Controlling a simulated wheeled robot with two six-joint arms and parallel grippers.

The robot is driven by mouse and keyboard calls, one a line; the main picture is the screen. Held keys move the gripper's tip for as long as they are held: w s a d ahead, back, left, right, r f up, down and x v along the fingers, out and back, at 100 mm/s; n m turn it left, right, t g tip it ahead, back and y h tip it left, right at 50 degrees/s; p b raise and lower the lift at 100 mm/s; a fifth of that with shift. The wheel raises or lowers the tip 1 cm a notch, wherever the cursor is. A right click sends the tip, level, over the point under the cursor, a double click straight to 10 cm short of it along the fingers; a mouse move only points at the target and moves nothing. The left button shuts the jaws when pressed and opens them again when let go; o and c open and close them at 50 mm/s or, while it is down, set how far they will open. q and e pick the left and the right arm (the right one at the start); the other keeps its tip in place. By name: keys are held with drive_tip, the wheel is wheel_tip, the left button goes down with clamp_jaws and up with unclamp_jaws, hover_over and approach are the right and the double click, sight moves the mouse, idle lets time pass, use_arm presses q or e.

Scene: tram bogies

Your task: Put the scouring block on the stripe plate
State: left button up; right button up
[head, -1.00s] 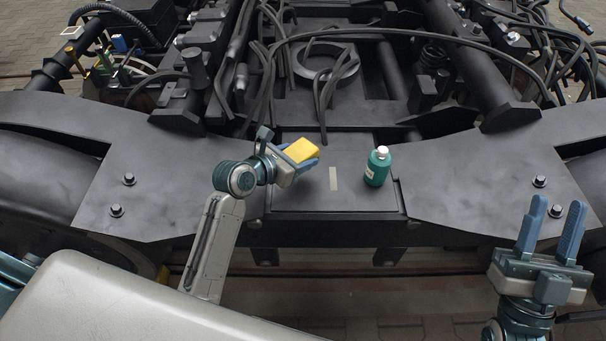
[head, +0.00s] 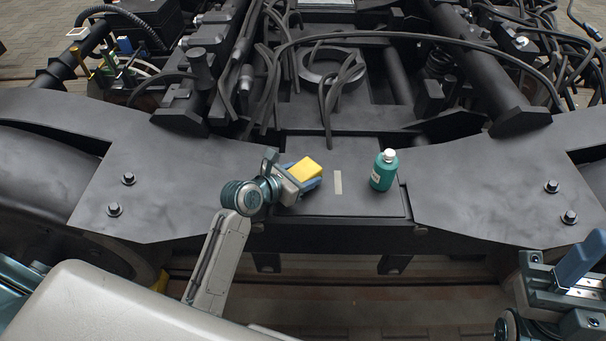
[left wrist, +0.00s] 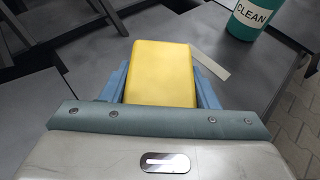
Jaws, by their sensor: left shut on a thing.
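The yellow scouring block (head: 306,169) is clamped between the blue fingers of my left gripper (head: 301,177), over the left part of the stripe plate. It also fills the middle of the left wrist view (left wrist: 160,72). I cannot tell whether its underside touches the plate. The stripe plate (head: 360,202) is a dark flat panel with a short pale stripe (head: 338,182), just right of the block. The stripe also shows in the left wrist view (left wrist: 211,65). My right gripper (head: 580,258) is at the bottom right, partly cut off. Only one blue finger shows clearly.
A green bottle with a white cap (head: 383,171) stands on the plate's right side; its label reads CLEAN in the left wrist view (left wrist: 254,15). Bolts stick up from the side plates (head: 114,209). Hoses and cables (head: 340,85) crowd the back. The plate's front is clear.

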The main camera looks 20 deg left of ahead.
use_arm(q)
drive_tip(key=o, duration=1)
drive_tip(key=shift+f, duration=0.1)
